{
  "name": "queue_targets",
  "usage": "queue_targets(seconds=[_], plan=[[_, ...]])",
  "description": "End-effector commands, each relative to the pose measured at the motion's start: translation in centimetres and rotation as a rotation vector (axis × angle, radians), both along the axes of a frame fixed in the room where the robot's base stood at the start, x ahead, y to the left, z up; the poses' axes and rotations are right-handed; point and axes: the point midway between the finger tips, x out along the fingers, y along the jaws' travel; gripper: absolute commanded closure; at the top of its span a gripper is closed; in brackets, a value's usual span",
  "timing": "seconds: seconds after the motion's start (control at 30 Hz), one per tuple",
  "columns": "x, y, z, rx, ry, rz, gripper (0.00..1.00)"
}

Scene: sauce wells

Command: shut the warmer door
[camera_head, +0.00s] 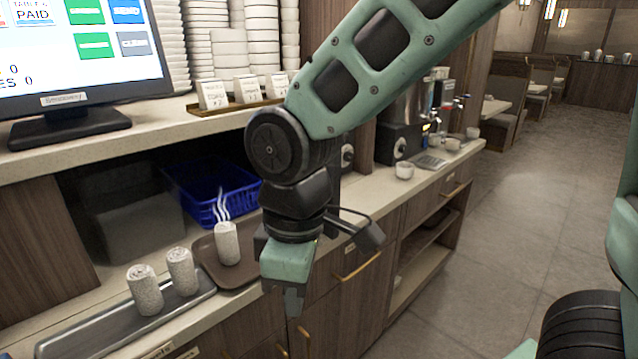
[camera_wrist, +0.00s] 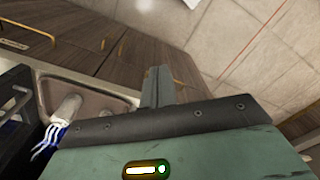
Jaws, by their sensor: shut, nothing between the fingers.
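A dark, boxy unit (camera_head: 122,225) stands in the recess under the counter shelf and may be the warmer. I cannot clearly make out its door or how far it stands open. My gripper (camera_head: 293,302) is shut and empty, pointing down in front of the counter edge, to the right of that unit and apart from it. In the wrist view my closed fingers (camera_wrist: 157,88) point at the wooden cabinet fronts and floor. A black form at the left edge of the wrist view (camera_wrist: 14,115) is cut off, and I cannot tell what it is.
A steaming rolled towel (camera_head: 227,243) stands on a brown tray (camera_head: 205,259) beside my gripper. Two more rolls (camera_head: 145,290) stand on a metal tray (camera_head: 75,340). A blue basket (camera_head: 192,190) sits behind. A monitor (camera_head: 75,55) is above. The floor at right is clear.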

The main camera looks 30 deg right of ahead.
Motion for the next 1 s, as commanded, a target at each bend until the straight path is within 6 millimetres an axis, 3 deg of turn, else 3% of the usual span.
queue_targets(seconds=[0.03, 0.2, 0.3, 0.4, 0.5, 0.67, 0.87, 1.0], plan=[[3.4, -0.3, 1.8, -0.011, -0.007, 0.079, 1.00], [13.9, -4.0, 5.0, -0.101, -0.027, 0.404, 1.00], [18.7, -6.9, 6.4, -0.172, -0.018, 0.570, 1.00], [22.1, -9.5, 7.4, -0.233, 0.000, 0.695, 1.00], [24.0, -11.2, 8.0, -0.273, 0.019, 0.775, 1.00], [25.0, -12.2, 7.8, -0.294, 0.032, 0.822, 1.00], [25.0, -12.9, 5.1, -0.294, 0.035, 0.823, 1.00], [25.2, -13.6, 2.3, -0.293, 0.035, 0.821, 1.00]])
